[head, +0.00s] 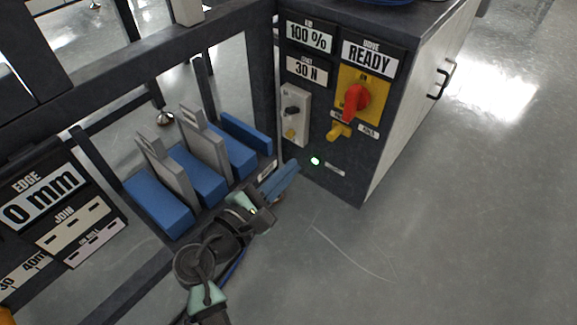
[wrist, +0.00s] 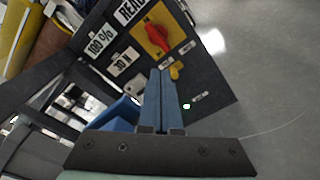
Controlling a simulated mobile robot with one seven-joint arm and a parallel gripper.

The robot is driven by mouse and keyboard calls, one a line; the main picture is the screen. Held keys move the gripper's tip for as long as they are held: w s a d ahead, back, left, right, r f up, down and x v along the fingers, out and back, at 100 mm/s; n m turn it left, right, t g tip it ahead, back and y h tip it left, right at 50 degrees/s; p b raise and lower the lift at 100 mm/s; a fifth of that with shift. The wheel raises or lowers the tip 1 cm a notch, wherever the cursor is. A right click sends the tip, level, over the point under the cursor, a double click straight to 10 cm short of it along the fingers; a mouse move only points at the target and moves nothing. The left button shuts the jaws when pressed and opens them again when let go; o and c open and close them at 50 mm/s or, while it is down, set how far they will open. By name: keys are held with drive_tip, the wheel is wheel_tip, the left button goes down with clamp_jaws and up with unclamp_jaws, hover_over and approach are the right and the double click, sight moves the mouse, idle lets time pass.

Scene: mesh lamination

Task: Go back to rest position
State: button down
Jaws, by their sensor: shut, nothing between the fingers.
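My gripper (head: 281,180) is in front of the dark control cabinet, at the right end of the blue blocks. Its two blue fingers are pressed together with nothing between them. In the wrist view my gripper (wrist: 160,75) points up toward the cabinet front (wrist: 205,90). The fingertips appear below the red rotary switch (wrist: 158,38), and I cannot tell whether they touch anything. My arm comes in from the bottom of the head view.
The cabinet (head: 340,185) carries a red switch (head: 357,98) on a yellow plate, a yellow lever (head: 338,131), a READY display (head: 367,57) and a lit green light (head: 315,161). Blue blocks (head: 158,205) with grey plates sit left in a dark frame. Open floor (head: 430,230) lies right.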

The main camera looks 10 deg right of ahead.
drive_tip(key=shift+r, duration=0.1)
idle(0.5)
drive_tip(key=w+a+r+m+t+y, duration=0.25)
drive_tip(key=r+m, duration=0.35)
drive_tip(key=r, duration=0.6)
drive_tip(key=w+a+r+m+t+y, duration=0.1)
drive_tip(key=r+m+t+y, duration=0.3)
drive_tip(key=r, duration=0.8)
drive_tip(key=s+a+r+m+t+y, duration=0.25)
drive_tip(key=s+r, duration=0.35)
drive_tip(key=r, duration=0.3)
drive_tip(key=s+a+r+m+t+y, duration=0.1)
drive_tip(key=s+r+m+t+y, duration=0.1)
drive_tip(key=s+r+t, duration=0.45)
drive_tip(key=s+a+r+m+t+y, duration=0.1)
drive_tip(key=s+a+r+m+y, duration=0.2)
drive_tip(key=r, duration=0.7)
wheel_tip(320, 180, up, 37)
drive_tip(key=d+p, duration=0.1)
drive_tip(key=p, duration=3.7)
drive_tip(key=shift+f+h, duration=0.15)
drive_tip(key=shift+h, duration=0.25)
drive_tip(key=shift+w+n+g, duration=0.1)
drive_tip(key=shift+n+g, duration=0.15)
